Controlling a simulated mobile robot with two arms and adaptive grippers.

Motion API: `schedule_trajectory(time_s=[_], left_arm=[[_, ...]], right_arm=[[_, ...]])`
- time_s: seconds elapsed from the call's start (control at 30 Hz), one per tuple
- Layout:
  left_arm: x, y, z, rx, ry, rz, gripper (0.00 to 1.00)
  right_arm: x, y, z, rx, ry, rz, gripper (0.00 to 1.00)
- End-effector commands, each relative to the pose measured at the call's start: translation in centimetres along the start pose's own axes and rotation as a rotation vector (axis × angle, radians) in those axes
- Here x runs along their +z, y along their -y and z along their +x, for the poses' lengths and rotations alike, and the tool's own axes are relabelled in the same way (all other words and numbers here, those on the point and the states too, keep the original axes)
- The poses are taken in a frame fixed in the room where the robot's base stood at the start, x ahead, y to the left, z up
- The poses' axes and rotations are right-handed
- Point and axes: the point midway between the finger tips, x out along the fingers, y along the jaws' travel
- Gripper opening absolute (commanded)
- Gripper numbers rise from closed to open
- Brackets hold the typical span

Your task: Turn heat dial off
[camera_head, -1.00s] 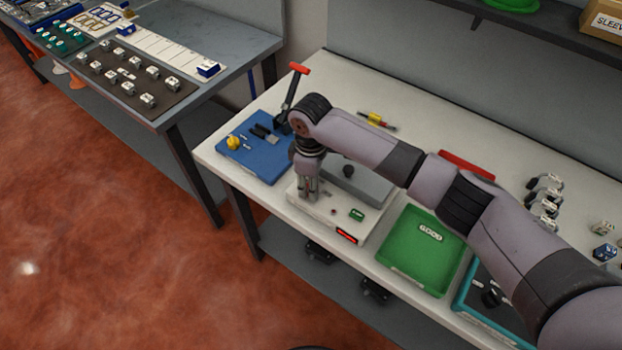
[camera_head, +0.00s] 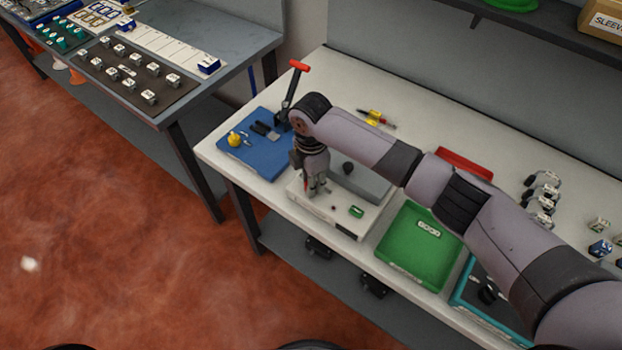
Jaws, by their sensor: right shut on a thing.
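The white heating unit (camera_head: 345,222) stands on the white bench with a grey block (camera_head: 362,183) and a black knob (camera_head: 347,168) on top. A green switch (camera_head: 356,211) and a small red spot (camera_head: 333,208) show on its top face. Its front display shows no red light. My right gripper (camera_head: 314,192) points down at the left part of the unit's top. It is shut on the heat dial, which its fingers hide. The dial's pointing direction cannot be seen. My left gripper is out of view.
A blue fixture (camera_head: 250,163) with a red-handled lever (camera_head: 298,66) stands to the left. A green tray (camera_head: 408,262) is to the right, near the teal-edged tray (camera_head: 462,298). A yellow-and-red tool (camera_head: 375,117) and a red tray (camera_head: 466,158) lie behind my arm.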

Motion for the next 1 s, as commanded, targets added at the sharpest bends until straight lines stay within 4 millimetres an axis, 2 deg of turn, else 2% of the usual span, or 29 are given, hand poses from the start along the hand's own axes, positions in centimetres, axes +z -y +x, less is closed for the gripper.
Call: schedule_trajectory(time_s=[0.23,0.67,0.7,1.0], left_arm=[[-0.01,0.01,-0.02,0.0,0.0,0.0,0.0],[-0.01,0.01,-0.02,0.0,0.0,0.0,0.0],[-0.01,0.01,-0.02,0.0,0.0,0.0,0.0],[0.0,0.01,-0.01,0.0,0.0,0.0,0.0]], right_arm=[[-0.05,-0.04,-0.07,0.001,-0.001,-0.059,0.0],[-0.03,-0.03,-0.07,0.001,0.0,-0.068,0.0],[-0.03,-0.03,-0.07,0.001,0.0,-0.068,0.29],[-0.01,-0.01,-0.04,0.0,0.0,-0.067,0.49]])
